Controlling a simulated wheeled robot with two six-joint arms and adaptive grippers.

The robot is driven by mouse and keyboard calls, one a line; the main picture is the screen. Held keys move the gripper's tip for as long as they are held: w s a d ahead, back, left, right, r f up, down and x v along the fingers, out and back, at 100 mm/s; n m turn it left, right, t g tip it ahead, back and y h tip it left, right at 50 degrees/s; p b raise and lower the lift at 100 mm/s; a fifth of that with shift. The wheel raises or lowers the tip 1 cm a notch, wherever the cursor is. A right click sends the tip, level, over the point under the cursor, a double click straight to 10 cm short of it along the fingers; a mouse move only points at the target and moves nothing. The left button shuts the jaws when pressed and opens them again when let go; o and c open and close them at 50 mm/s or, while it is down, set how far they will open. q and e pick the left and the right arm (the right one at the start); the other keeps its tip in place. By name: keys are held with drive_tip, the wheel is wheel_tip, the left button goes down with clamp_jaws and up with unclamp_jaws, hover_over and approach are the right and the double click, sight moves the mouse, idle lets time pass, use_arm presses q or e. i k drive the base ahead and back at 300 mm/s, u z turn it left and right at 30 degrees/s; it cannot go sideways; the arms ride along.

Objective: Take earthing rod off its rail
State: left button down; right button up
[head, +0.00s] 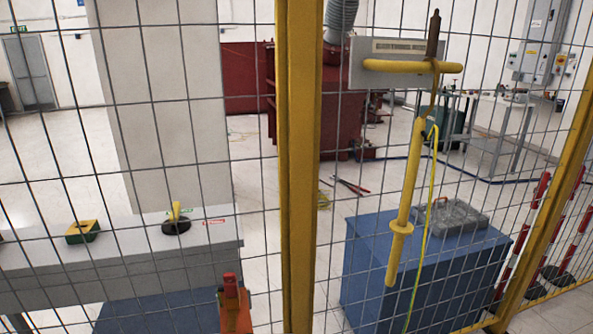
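The earthing rod (409,180) is a long yellow rod with a round collar near its lower end. It hangs at a slant below a yellow horizontal rail (400,66). A brown hooked end (433,35) rises above the rail at its right part, and a brown length runs down from it towards the rod. A yellow-green cable (427,210) hangs beside the rod. The rail sits on a grey plate (380,50) with lettering too small to read. Neither of my grippers shows in the head view.
A wire mesh fence with a yellow post (298,170) and a slanted yellow post (545,235) spans the view. A blue cabinet (375,270) bears a grey case (448,216). A grey bench (120,265) is at left. An orange object (235,312) shows at the bottom.

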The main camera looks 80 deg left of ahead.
sight(402, 227)
drive_tip(key=u, duration=1.2)
drive_tip(key=k, duration=0.6)
drive_tip(key=z, duration=1.15)
drive_tip(key=i, duration=1.6)
drive_tip(key=u, duration=1.05)
drive_tip(key=i, duration=0.55)
drive_tip(key=u, duration=0.7)
